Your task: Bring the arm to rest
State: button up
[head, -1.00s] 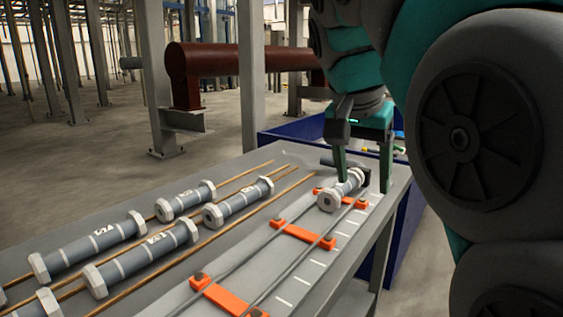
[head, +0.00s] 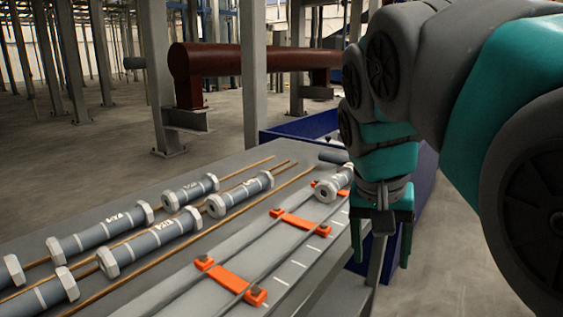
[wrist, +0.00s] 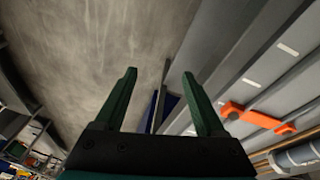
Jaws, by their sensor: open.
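My gripper (head: 381,250) hangs fingers-down in the head view, at the right edge of the grey table (head: 215,258). Its green fingers are spread with nothing between them. In the wrist view my gripper (wrist: 162,95) also shows open and empty, with bare floor and the table edge beyond the fingertips. A grey cylinder with pale hex ends (head: 333,184) lies at the far end of the rails on the table, apart from my gripper. My arm reaches in from the right of the head view and hides part of the blue bin.
Several grey cylinders (head: 100,232) lie along copper-coloured rods on the table's left. Orange brackets (head: 230,280) cross the rails near the right edge. A blue bin (head: 300,132) stands behind the table. A dark red pipe (head: 250,60) and steel posts are farther back. Floor right of the table is open.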

jog(key=s+f+n+g, duration=0.1)
jog(key=s+f, duration=0.5)
jog(key=f, duration=0.3)
jog(key=shift+s+d+n+g+y, duration=0.2)
jog(key=shift+d+n+g+y, duration=0.1)
jog(key=shift+d+n+y, duration=0.1)
jog(key=s+f+n, duration=0.1)
jog(key=s+f, duration=0.3)
jog(key=s+f+g+y, duration=0.1)
jog(key=s+f, duration=0.3)
jog(key=s+a+f+n+g, duration=0.1)
jog(key=s+f, duration=0.3)
jog(key=f, duration=0.1)
jog(key=shift+s+n, duration=0.3)
jog(key=shift+s, duration=0.05)
jog(key=shift+c, duration=0.2)
